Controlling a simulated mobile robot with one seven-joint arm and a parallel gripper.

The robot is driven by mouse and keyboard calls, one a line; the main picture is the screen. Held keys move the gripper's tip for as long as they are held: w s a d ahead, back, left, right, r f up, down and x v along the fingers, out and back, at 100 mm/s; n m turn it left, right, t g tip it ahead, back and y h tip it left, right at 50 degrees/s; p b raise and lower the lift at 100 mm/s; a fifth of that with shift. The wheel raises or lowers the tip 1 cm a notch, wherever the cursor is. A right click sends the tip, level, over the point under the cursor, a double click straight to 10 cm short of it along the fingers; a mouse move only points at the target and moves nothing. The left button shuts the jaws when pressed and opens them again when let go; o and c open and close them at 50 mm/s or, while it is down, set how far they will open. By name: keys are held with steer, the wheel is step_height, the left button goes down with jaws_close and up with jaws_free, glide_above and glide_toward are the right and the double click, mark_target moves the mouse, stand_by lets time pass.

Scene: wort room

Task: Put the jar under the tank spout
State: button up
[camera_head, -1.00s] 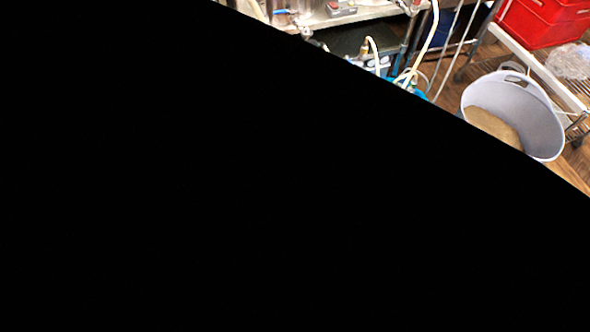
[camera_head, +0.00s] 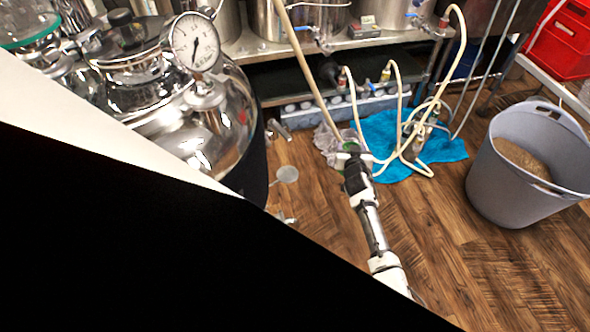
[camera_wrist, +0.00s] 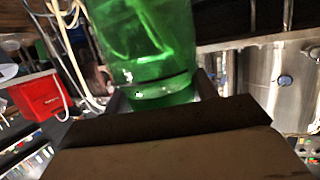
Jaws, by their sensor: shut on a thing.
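A green, see-through glass jar (camera_wrist: 150,45) fills the upper middle of the wrist view. My gripper (camera_wrist: 162,92) is shut on it, with one finger on each side. The jar's top is cut off by the picture edge. In the head view my arm reaches up from the lower middle, and a small green part of the jar (camera_head: 350,148) shows at its end. Steel tanks (camera_head: 292,20) stand on a bench at the back, with small taps (camera_head: 322,42) on their fronts. I cannot tell which tap is the task's spout. The jar's tilt is unclear in the head view.
A large shiny tank with a pressure gauge (camera_head: 194,42) stands at the left. Cream hoses (camera_head: 398,95) loop over a blue cloth (camera_head: 385,135) on the wooden floor. A grey tub (camera_head: 510,185) and red crate (camera_head: 562,40) are at the right. Black covers the lower left.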

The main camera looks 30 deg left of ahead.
steer(key=s+a+f+n+g+y+b, duration=0.3)
steer(key=s+f+n+b, duration=0.15)
steer(key=f, duration=0.55)
steer(key=s+a+f+n+g+y+b, duration=0.25)
steer(key=s+f+g, duration=0.2)
steer(key=f, duration=0.55)
steer(key=s+d+f+n+g+y+b, duration=0.2)
steer(key=s+d+f+n+g+b, duration=0.5)
steer(key=s+d+f, duration=0.6)
steer(key=w+b+x, duration=0.2)
steer(key=b+x, duration=0.1)
steer(key=x, duration=1.4)
steer(key=shift+s+a+f, duration=0.3)
steer(key=shift+s+f, duration=0.05)
steer(key=shift+s, duration=0.05)
steer(key=shift+f, duration=0.2)
steer(key=o, duration=1.4)
